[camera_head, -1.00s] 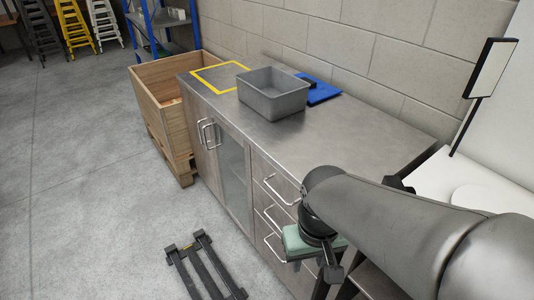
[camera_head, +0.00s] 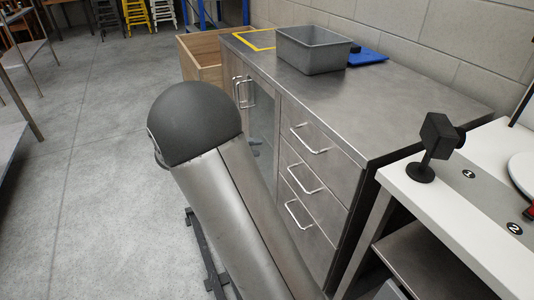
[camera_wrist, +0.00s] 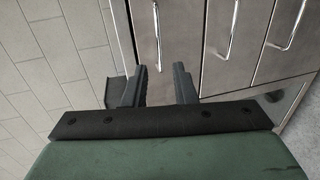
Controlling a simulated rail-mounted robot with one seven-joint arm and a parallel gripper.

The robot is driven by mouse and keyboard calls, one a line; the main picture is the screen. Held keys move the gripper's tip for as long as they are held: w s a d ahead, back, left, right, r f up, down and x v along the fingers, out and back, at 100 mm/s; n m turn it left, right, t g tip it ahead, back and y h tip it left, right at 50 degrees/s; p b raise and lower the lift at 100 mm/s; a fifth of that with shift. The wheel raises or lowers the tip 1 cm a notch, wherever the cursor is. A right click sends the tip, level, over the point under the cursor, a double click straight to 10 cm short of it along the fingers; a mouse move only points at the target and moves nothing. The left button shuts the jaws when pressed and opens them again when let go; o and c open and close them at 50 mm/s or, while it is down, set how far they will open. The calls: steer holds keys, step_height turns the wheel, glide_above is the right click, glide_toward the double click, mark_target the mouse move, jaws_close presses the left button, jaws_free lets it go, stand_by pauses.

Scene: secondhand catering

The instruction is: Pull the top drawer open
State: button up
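The metal cabinet has a stack of three drawers on its right side. The top drawer (camera_head: 321,143) looks closed, with a silver bar handle (camera_head: 309,140) on its front. In the wrist view several bar handles show on the drawer fronts (camera_wrist: 185,30); I cannot tell which belongs to the top drawer. My gripper (camera_wrist: 160,84) is open and empty, its two dark fingers apart, short of the drawer fronts and touching no handle. In the head view my gripper is not visible; my arm fills the lower middle and hides the cabinet's lower left.
A grey bin (camera_head: 312,52) and blue item (camera_head: 367,55) rest on the cabinet top (camera_head: 400,92). A wooden crate (camera_head: 200,55) stands beyond it. A white-topped table (camera_head: 460,220) with a black device (camera_head: 436,145) stands close on the right.

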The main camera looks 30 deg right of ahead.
mark_target(301, 142)
steer(key=x, duration=1.7)
steer(key=shift+w+d+b, duration=0.15)
steer(key=shift+w+b, duration=0.15)
steer(key=shift+b, duration=0.1)
jaws_close()
